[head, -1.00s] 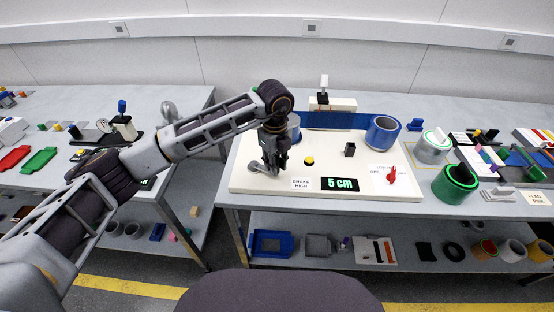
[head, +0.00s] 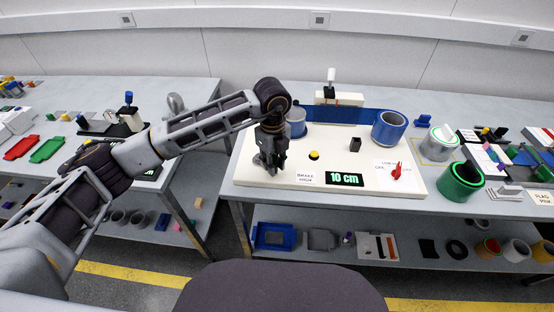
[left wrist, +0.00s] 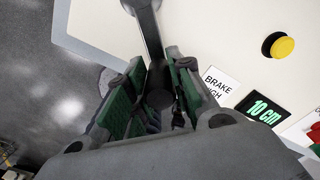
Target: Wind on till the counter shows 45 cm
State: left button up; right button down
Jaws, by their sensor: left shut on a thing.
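The counter (head: 345,178) on the white board (head: 262,180) reads 10 cm in green, and the left wrist view shows the same reading (left wrist: 263,111). My left gripper (head: 268,163) is at the board's left end. A blue web (head: 345,121) runs between a left roll (head: 297,122), partly behind my arm, and a blue right roll (head: 388,130). My right gripper is not in view.
A yellow button (head: 314,156), a black block (head: 355,145), a red lever (head: 397,171) and a "BRAKE HIGH" label (head: 309,178) are on the board. A green roll (head: 460,182) stands right of it. Red and green trays (head: 46,149) lie on the left table.

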pick_arm(q)
jog(key=shift+a, duration=0.25)
jog(key=shift+s+a+r, duration=0.1)
jog(key=shift+s+a, duration=0.3)
jog(key=shift+a, duration=0.3)
jog(key=shift+s+a, duration=0.35)
jog(key=shift+a, duration=0.3)
jog(key=shift+a, duration=0.1)
jog(key=shift+a+b, duration=0.4)
jog(key=shift+a, duration=1.15)
